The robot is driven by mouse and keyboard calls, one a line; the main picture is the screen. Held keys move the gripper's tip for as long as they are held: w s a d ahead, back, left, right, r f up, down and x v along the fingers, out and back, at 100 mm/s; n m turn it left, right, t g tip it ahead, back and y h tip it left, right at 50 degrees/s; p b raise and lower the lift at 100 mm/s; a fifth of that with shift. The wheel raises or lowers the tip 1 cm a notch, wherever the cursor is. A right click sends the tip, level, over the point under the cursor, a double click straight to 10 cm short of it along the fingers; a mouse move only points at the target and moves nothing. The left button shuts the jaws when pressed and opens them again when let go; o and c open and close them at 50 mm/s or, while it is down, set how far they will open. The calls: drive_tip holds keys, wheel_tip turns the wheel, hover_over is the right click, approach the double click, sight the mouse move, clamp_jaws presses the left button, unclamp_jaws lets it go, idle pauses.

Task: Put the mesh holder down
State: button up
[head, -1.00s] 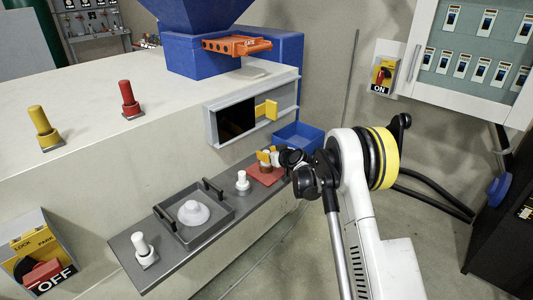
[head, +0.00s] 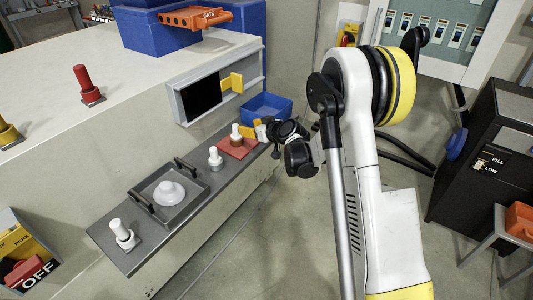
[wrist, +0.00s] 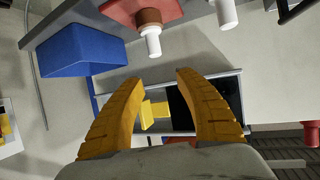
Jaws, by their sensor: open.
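A small white and brown upright piece (head: 235,134), which I take to be the mesh holder, stands on a red pad (head: 226,149) at the far end of the grey shelf. In the wrist view the piece (wrist: 152,38) and the pad (wrist: 118,8) are at the top. My gripper (head: 251,129) is just right of the piece in the head view. In the wrist view its yellow fingers (wrist: 160,78) are spread and empty, apart from the piece.
The grey shelf (head: 194,217) also holds a white peg (head: 215,157), a handled tray (head: 189,205) with a white dome, and another white peg (head: 122,233). A blue bin (head: 267,107) is behind my gripper. A framed opening (head: 178,105) with a yellow handle is above.

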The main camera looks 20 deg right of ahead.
drive_tip(key=s+a+r+m+g, duration=0.1)
drive_tip(key=s+a+r+g, duration=0.3)
drive_tip(key=s+r, duration=1.1)
drive_tip(key=s+d+f+m+g+h, duration=0.1)
drive_tip(key=s+f+m+h, duration=0.1)
drive_tip(key=s, duration=2.6)
drive_tip(key=shift+f+m+g+h, duration=0.3)
drive_tip(key=shift+f+h, duration=0.45)
drive_tip(key=shift+h, duration=0.25)
